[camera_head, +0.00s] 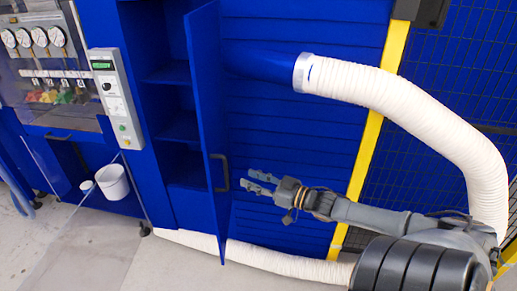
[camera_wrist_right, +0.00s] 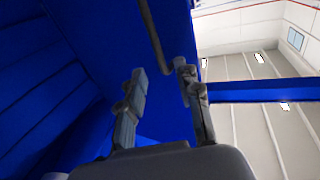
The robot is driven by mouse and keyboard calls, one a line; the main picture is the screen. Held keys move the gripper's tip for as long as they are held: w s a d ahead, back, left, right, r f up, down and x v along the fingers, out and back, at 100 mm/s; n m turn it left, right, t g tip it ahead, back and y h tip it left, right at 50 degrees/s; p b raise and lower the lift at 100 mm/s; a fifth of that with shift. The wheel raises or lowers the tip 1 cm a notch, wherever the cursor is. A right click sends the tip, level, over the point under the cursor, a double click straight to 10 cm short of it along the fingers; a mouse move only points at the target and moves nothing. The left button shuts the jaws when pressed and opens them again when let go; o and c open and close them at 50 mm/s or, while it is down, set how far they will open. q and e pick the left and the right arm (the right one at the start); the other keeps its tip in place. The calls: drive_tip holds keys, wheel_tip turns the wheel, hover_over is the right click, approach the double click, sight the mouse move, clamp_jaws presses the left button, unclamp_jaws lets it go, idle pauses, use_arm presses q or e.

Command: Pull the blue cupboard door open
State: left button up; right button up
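The blue cupboard door (camera_head: 207,100) stands swung out from the cupboard, and open shelves (camera_head: 175,130) show to its left. Its dark handle (camera_head: 219,172) is a vertical bar low on the door, near the free edge. My right gripper (camera_head: 258,182) is just right of the handle, apart from it, with its fingers toward the door. In the wrist view the right gripper's fingers (camera_wrist_right: 163,83) are spread and nothing is between them. The handle (camera_wrist_right: 155,38) lies beyond the fingertips there, its lower end close to the right-hand finger. My left gripper is not in view.
A white ribbed hose (camera_head: 400,105) arches above my right arm and also runs along the floor (camera_head: 280,262). A yellow post (camera_head: 370,140) stands behind the arm. White buckets (camera_head: 113,181) and a gauge panel (camera_head: 38,40) are at left. Floor in front is clear.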

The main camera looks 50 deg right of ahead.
drive_tip(key=shift+v, duration=0.85)
